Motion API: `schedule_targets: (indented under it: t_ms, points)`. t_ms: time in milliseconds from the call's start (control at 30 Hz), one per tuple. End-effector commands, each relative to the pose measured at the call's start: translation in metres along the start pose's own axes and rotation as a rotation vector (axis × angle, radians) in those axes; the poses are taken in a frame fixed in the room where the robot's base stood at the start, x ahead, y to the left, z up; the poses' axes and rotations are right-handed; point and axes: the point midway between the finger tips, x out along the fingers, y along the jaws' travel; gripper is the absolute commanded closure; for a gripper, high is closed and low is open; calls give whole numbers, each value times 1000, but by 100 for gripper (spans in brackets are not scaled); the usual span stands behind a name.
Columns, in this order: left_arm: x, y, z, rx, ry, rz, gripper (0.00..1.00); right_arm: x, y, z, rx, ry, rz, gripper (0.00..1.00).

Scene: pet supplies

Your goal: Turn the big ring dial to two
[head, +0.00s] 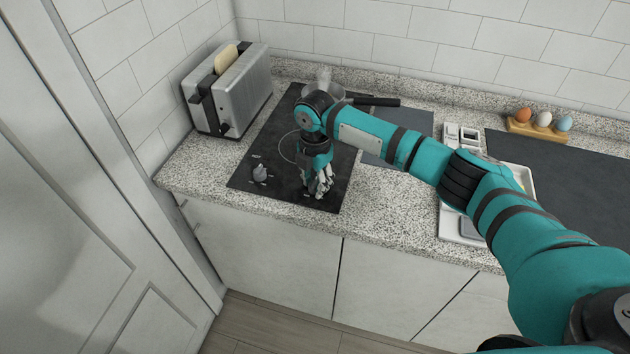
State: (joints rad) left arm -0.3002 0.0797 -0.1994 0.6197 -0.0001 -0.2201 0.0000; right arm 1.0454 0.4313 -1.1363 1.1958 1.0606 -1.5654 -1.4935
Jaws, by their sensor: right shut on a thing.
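The black cooktop (245,183) is set in the speckled counter, with a thin ring marking (283,150) partly hidden by my arm. A small grey dial (260,173) stands at its front left, with pale marks around it. My right gripper (320,190) points down at the cooktop's front right and is shut on a second dial, the big ring dial. The fingers cover that dial, so its setting cannot be read. My left gripper is out of view.
A steaming pot with a black handle (378,101) stands at the cooktop's back, partly behind my arm. A toaster (232,95) with bread is at left. Eggs in a wooden holder (535,130) and a white tray (450,225) are at right.

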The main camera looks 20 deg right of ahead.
Motion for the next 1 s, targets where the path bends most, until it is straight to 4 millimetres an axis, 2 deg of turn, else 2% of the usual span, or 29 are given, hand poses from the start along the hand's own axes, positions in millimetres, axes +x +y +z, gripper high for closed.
schedule_targets:
  t_ms: [367, 1000]
  points:
    - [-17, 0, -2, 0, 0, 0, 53, -3, 0, -1, 120, 3, -3, 99]
    - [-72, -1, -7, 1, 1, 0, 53, -3, -1, -1, 699, 3, -5, 99]
